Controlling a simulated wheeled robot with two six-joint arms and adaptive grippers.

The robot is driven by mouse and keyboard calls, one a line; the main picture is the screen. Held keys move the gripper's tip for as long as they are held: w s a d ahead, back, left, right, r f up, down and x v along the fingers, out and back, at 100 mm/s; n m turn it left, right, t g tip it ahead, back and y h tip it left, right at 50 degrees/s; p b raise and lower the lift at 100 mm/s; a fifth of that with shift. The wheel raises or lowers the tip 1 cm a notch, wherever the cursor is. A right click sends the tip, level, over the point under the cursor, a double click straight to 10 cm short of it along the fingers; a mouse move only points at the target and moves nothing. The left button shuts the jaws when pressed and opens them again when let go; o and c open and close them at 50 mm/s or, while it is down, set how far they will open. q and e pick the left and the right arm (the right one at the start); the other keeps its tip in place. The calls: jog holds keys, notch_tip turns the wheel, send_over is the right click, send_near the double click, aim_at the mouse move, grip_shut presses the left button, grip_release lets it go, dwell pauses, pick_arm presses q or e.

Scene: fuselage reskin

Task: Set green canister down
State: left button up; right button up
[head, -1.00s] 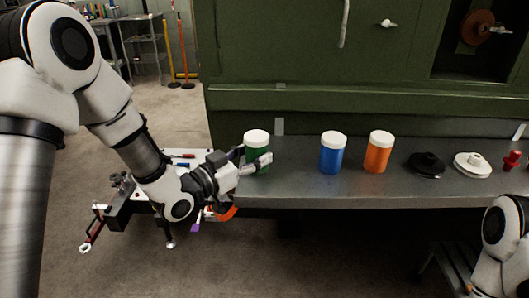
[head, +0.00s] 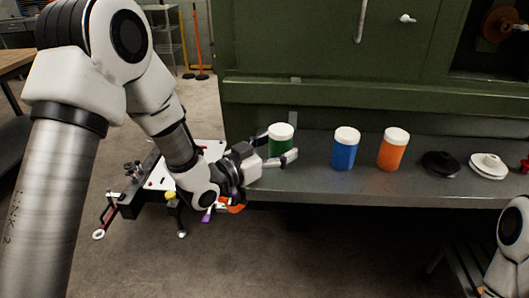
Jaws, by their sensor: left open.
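The green canister (head: 281,146) with a white lid stands upright on the left end of the grey metal shelf (head: 318,186). My left gripper (head: 279,157) reaches in from the left at the canister. Its fingers are open, with one finger in front of the canister's lower part and the other at its left side. Whether the fingers touch the canister I cannot tell. The canister's lower part is partly hidden by the gripper. My right arm shows at the lower right edge, but its gripper is out of view.
A blue canister (head: 345,153) and an orange canister (head: 392,153) stand to the right. A black disc-shaped part (head: 440,164), a white one (head: 488,166) and a red item (head: 525,165) follow. The green panel (head: 330,98) rises behind. A white-topped cart (head: 157,178) stands at left.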

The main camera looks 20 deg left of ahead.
pick_arm(q)
jog(key=v, duration=1.1)
jog(key=shift+s+a, duration=0.15)
jog(key=shift+s, duration=0.2)
